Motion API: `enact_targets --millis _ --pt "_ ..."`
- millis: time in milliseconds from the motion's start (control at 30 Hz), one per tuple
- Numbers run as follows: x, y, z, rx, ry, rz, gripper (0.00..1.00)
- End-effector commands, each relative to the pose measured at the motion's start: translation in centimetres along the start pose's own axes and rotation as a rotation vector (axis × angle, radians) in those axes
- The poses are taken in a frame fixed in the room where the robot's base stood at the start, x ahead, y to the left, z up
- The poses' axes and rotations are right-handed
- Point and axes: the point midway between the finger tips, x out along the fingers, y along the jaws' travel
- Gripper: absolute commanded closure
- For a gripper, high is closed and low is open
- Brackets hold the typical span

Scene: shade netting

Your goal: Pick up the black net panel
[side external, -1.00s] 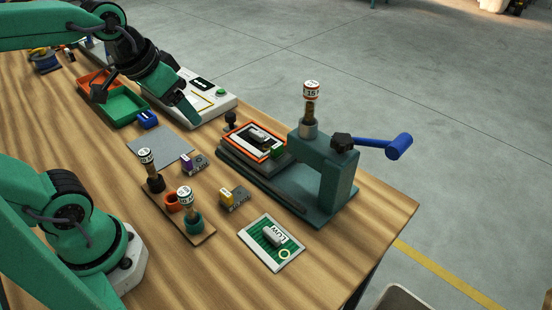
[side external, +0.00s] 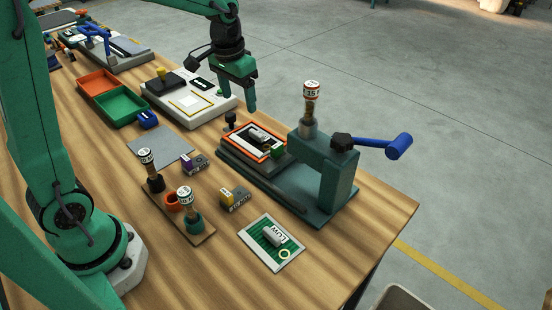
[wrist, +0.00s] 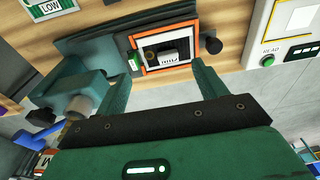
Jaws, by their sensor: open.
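A panel with a black middle and white border (side external: 246,137) lies in an orange frame (side external: 268,156) on the green press stand; I take it for the black net panel. A second, green panel marked LOW (side external: 256,236) lies on the table.
The press (side external: 330,175) with its blue handle (side external: 398,146) rises beside the panel, and a black knob (side external: 230,117) stands at its far edge. A white device (side external: 183,112) lies left. A wooden rack (side external: 200,232) with labelled posts stands in front.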

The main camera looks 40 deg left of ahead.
Motion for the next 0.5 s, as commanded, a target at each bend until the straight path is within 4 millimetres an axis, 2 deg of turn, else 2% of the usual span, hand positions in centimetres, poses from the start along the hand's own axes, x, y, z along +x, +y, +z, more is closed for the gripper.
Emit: enact_targets --millis 100,300,500 --pt "2.1 -0.4 -1.6 0.0 -0.04 0.002 0.29" --pt "5.2 -0.9 -3.5 -0.001 -0.091 0.005 0.29" --pt "6.9 -1.2 -4.4 -0.001 -0.117 0.007 0.29"
